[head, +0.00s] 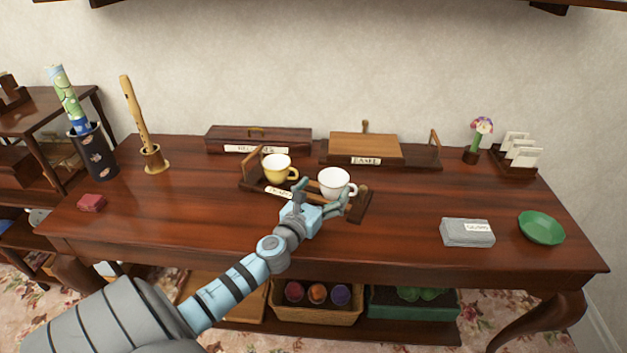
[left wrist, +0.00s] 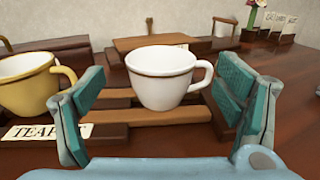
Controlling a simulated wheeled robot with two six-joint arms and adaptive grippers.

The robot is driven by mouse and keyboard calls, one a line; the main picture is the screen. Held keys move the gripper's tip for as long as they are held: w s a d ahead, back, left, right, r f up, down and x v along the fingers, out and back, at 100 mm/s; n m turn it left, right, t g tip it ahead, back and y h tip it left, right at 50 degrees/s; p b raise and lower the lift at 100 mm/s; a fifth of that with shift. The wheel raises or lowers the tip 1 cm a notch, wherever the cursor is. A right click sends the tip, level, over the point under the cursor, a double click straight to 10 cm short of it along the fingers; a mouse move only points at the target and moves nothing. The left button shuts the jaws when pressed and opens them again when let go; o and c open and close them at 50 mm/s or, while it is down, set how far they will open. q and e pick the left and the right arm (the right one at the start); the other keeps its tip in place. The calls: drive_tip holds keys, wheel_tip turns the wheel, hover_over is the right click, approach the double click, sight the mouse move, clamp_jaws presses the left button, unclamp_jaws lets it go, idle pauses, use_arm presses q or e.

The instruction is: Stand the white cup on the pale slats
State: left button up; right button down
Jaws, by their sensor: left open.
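The white cup (head: 335,182) stands upright at the right part of the tea rack, with its handle to the right. In the left wrist view the white cup (left wrist: 163,82) has its base at the pale slats (left wrist: 135,118); whether it touches them is hard to tell. My left gripper (head: 321,200) is open at the cup's near side. In the left wrist view its teal finger pads (left wrist: 160,98) are spread on either side of the cup, with a gap at each side. My right gripper is out of view.
A yellow cup (head: 277,168) stands on the rack just left of the white cup. A labelled wooden stand (head: 365,146) and a long dark box (head: 270,141) are behind. A grey box (head: 467,233) and green dish (head: 541,228) are at right. The table's front left is mostly clear.

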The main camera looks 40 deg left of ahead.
use_arm(q)
drive_tip(key=v, duration=0.9)
